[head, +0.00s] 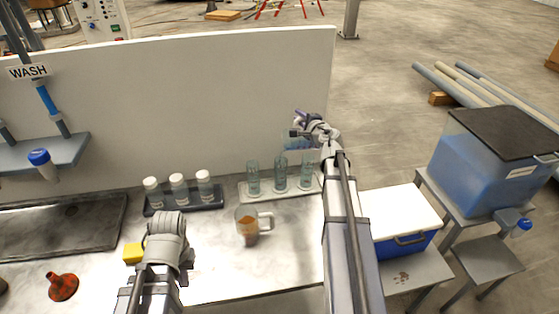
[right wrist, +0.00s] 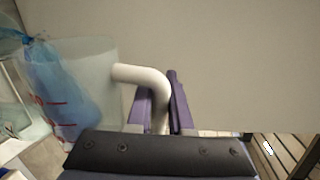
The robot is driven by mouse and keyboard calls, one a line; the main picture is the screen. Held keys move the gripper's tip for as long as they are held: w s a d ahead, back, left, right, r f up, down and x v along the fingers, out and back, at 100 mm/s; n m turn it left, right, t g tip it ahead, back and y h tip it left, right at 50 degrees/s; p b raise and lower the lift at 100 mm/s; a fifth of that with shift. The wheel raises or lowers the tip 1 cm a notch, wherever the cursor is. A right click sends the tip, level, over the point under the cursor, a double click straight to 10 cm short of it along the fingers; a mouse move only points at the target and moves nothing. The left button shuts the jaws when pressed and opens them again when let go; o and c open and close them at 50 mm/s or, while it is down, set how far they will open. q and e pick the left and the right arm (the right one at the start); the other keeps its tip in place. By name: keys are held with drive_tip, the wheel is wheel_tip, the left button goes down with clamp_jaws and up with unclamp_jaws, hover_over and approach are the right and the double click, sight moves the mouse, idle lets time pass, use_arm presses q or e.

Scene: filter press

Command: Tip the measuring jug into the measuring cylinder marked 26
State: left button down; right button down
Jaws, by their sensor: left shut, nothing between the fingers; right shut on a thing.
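The measuring jug (right wrist: 88,75) is clear with red marks and a pale handle (right wrist: 145,76). My right gripper (right wrist: 160,105) is shut on this handle. Blue liquid in the jug lies slanted toward the lip at upper left, so the jug looks tilted. In the head view the jug (head: 294,140) is partly hidden by my right gripper (head: 300,120), above and behind the cylinder rack. Three clear measuring cylinders (head: 253,178) (head: 280,175) (head: 306,171) stand upright there; their numbers are too small to read. My left gripper (head: 167,224) is shut and empty over the bench.
A glass mug (head: 247,228) with brown contents stands before the cylinder rack (head: 262,196). White-capped bottles (head: 178,187) stand in a dark rack to its left. A yellow block (head: 133,253) and red funnel (head: 63,287) lie at left. A white panel (head: 180,105) rises behind the bench.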

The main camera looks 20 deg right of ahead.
use_arm(q)
drive_tip(key=shift+w+a, duration=0.15)
drive_tip(key=shift+a, duration=0.2)
use_arm(e)
drive_tip(key=shift+a, duration=0.15)
drive_tip(key=shift+a+f+n, duration=0.1)
drive_tip(key=shift+a+n, duration=0.2)
use_arm(q)
drive_tip(key=shift+f, duration=0.15)
drive_tip(key=shift+d+f+b, duration=0.15)
drive_tip(key=shift+f+b, duration=0.1)
drive_tip(key=shift+b, duration=0.1)
use_arm(e)
drive_tip(key=shift+a+f+n+h, duration=0.3)
drive_tip(key=shift+a+n+h, duration=0.1)
drive_tip(key=shift+n, duration=0.2)
use_arm(q)
drive_tip(key=shift+s+r, duration=0.2)
drive_tip(key=shift+r, duration=0.1)
use_arm(e)
drive_tip(key=shift+w+a+r+n, duration=0.1)
drive_tip(key=shift+a+r+n, duration=0.2)
drive_tip(key=shift+a+n, duration=0.5)
use_arm(q)
drive_tip(key=shift+a+p, duration=0.2)
drive_tip(key=shift+p, duration=0.1)
use_arm(e)
drive_tip(key=shift+a+h, duration=0.3)
